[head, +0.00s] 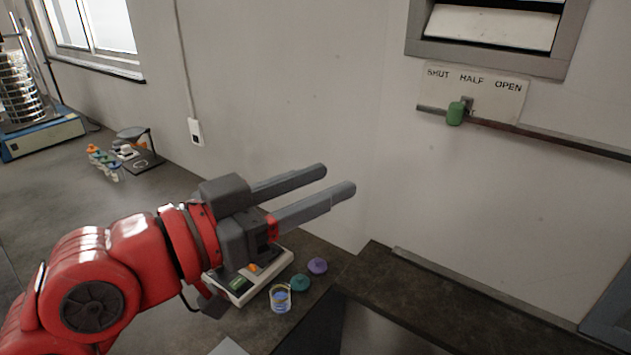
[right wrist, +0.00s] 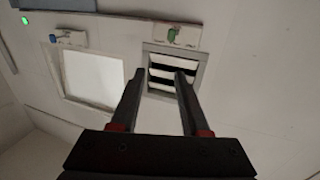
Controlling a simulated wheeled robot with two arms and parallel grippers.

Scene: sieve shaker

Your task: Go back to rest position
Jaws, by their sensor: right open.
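My right gripper (head: 336,180) is raised in the middle of the head view, above the bench, with its two dark fingers apart and pointing right toward the bare wall. Its fingers hold nothing and touch nothing that I can see. In the right wrist view the open fingers (right wrist: 160,75) show against the wall, with a louvred vent beyond them. My left gripper is not in the head view.
A green slider knob (head: 455,113) sits under the HALF label, below a wall vent (head: 490,28). A scale (head: 262,280), a small beaker (head: 280,298), and teal (head: 300,283) and purple (head: 317,266) items are below my arm. A sieve stack (head: 20,88) stands far left.

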